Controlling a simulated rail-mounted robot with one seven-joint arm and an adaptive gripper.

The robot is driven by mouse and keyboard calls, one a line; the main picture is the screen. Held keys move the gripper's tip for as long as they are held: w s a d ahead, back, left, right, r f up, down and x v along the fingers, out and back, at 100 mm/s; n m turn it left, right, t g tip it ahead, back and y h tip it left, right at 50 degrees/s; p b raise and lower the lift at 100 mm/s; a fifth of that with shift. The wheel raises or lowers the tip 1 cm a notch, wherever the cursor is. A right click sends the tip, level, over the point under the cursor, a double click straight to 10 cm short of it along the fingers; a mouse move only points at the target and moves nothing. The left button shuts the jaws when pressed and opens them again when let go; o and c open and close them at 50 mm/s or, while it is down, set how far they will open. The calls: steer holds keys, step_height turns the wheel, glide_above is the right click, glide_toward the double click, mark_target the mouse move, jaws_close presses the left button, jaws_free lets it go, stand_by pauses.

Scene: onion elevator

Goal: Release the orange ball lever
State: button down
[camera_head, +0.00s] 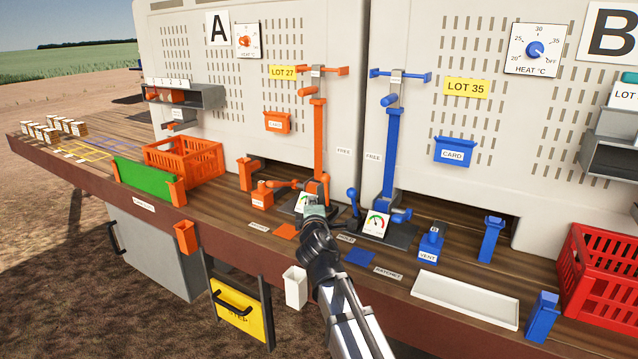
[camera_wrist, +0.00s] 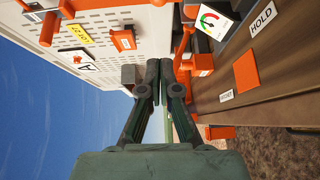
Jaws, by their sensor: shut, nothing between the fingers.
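My gripper (camera_head: 314,211) is shut and empty, in front of the orange jack's gauge card (camera_head: 303,201). In the wrist view the closed fingertips (camera_wrist: 168,68) are at the middle. An orange arm (camera_head: 285,184) with a rounded end, seemingly the orange ball lever, reaches left from the foot of the orange post (camera_head: 319,145), above a small labelled orange box (camera_head: 262,198). In the wrist view an orange part (camera_wrist: 201,65) shows just right of the fingertips; I cannot tell whether they touch. My gripper hides part of the orange base.
An orange square (camera_head: 285,232) lies on the deck in front. To the right stand a blue post (camera_head: 389,150), a blue ball lever (camera_head: 352,195) and another gauge card (camera_head: 376,223). An orange crate (camera_head: 185,162) is left; a white tray (camera_head: 465,299) and red crate (camera_head: 603,270) are right.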

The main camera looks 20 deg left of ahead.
stand_by(0.3)
steer(key=p, duration=0.5)
glide_above(327, 193)
steer(key=s, duration=0.5)
steer(key=shift+a+f, duration=0.1)
steer(key=shift+a, duration=0.15)
steer(key=shift+b, duration=0.3)
steer(key=shift+w, duration=0.1)
